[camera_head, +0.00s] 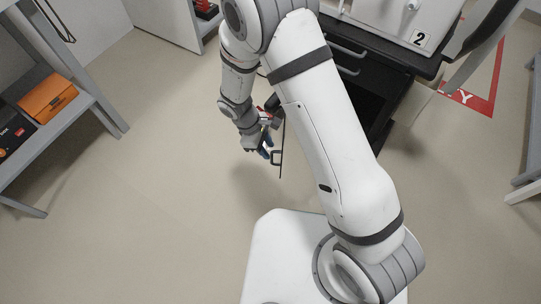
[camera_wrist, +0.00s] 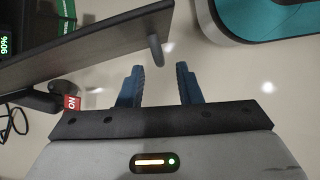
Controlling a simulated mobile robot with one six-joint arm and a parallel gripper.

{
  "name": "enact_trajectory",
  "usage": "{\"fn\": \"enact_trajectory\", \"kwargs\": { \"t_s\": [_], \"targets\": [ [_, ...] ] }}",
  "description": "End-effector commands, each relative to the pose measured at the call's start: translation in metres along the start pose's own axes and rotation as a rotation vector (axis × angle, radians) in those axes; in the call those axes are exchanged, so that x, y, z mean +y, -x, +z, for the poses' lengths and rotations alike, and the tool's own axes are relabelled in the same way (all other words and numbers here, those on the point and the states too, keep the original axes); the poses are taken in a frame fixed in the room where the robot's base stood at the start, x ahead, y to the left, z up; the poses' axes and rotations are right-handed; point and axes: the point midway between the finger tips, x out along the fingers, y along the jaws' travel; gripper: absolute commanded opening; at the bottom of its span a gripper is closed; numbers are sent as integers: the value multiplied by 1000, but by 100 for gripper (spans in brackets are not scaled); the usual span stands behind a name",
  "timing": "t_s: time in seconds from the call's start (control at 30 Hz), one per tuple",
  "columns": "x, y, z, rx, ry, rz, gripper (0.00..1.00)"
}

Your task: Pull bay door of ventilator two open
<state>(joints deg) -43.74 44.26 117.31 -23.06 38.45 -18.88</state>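Ventilator two's white body, with its "2" label (camera_head: 421,39), sits on a black cart (camera_head: 385,50) at the upper right of the head view. The bay door (camera_head: 281,150) is a thin dark panel seen nearly edge-on, swung out from the cart, and the dark bay opening (camera_head: 368,106) shows. The door also crosses the upper left of the wrist view (camera_wrist: 90,55), with its handle (camera_wrist: 156,49) near its end. My gripper (camera_head: 265,153) is beside the door. In the wrist view its blue fingers (camera_wrist: 160,72) are apart and empty, with the handle just beyond the tips.
A grey shelf (camera_head: 85,104) with an orange box (camera_head: 47,98) stands at the left. A red floor marking (camera_head: 480,100) lies right of the cart. The floor left of my gripper is clear. A red "ON" tag (camera_wrist: 72,103) shows beside the door.

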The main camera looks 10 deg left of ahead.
Motion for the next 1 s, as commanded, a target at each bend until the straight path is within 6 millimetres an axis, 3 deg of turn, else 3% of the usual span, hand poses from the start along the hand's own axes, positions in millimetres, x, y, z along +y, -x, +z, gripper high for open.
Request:
{"fn": "enact_trajectory", "kwargs": {
  "t_s": [0.03, 0.23, 0.63, 1.0],
  "targets": [
    [0, -14, -1, -2, 0, -2, 32],
    [0, -39, -1, -1, -1, -1, 32],
    [0, -45, 0, 0, -1, -1, 32],
    [0, -45, 0, 0, 0, 0, 1]
  ]
}}
